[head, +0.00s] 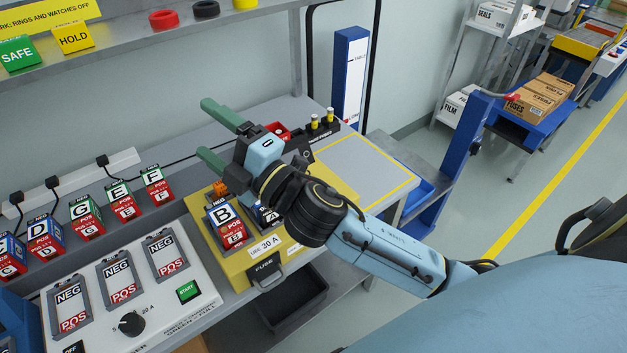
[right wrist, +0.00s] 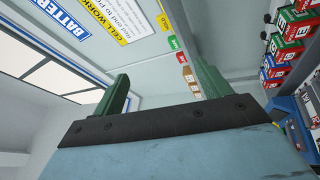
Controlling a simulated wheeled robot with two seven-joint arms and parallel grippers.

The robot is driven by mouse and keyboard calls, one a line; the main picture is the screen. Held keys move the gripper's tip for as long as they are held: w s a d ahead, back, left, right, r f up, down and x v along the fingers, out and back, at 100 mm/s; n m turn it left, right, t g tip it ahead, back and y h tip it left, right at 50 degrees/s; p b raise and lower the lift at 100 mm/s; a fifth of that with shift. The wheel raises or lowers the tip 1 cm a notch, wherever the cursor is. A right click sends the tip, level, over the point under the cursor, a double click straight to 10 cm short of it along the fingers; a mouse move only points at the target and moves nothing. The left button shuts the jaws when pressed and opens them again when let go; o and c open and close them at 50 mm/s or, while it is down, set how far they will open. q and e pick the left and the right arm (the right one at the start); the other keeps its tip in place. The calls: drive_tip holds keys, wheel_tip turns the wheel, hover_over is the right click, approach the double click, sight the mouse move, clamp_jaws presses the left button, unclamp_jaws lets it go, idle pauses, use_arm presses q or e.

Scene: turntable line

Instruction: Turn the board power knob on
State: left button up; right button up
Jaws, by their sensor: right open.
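My right gripper (head: 209,134) is open and empty, with two green fingers apart. It is above the back edge of the yellow board (head: 291,263) and points up and left in the head view. In the right wrist view its fingers (right wrist: 163,85) stand apart, with nothing between them. The board carries a battery marked B (head: 226,222), a second one partly hidden by my arm, and a small orange part (head: 221,188). I cannot make out which part is the board power knob; my gripper and arm cover much of the board. My left gripper is not in view.
A grey charger panel (head: 205,296) at front left has a black dial (head: 132,323) and green START button (head: 188,291). Several labelled batteries stand behind it. A shelf (head: 150,48) overhangs the back. A clear grey tabletop (head: 365,172) lies right of the board.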

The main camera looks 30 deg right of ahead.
drive_tip(key=s+a+r+n+g+y, duration=0.25)
drive_tip(key=a+n+g+y, duration=0.55)
drive_tip(key=n, duration=0.6)
wheel_tip(320, 180, down, 5)
drive_tip(key=s+a+n+g, duration=0.1)
drive_tip(key=s+n+g, duration=0.1)
drive_tip(key=n+g, duration=1)
drive_tip(key=w+d+f+n+h, duration=0.4)
drive_tip(key=d+f+n+h, duration=0.45)
drive_tip(key=d, duration=0.25)
drive_tip(key=w+d+r+h, duration=0.15)
drive_tip(key=d+h, duration=0.65)
drive_tip(key=d, duration=0.9)
drive_tip(key=shift+t, duration=0.3)
drive_tip(key=f, duration=1.3)
drive_tip(key=shift+w+a, duration=0.15)
drive_tip(key=shift+w, duration=0.2)
drive_tip(key=shift+c, duration=0.2)
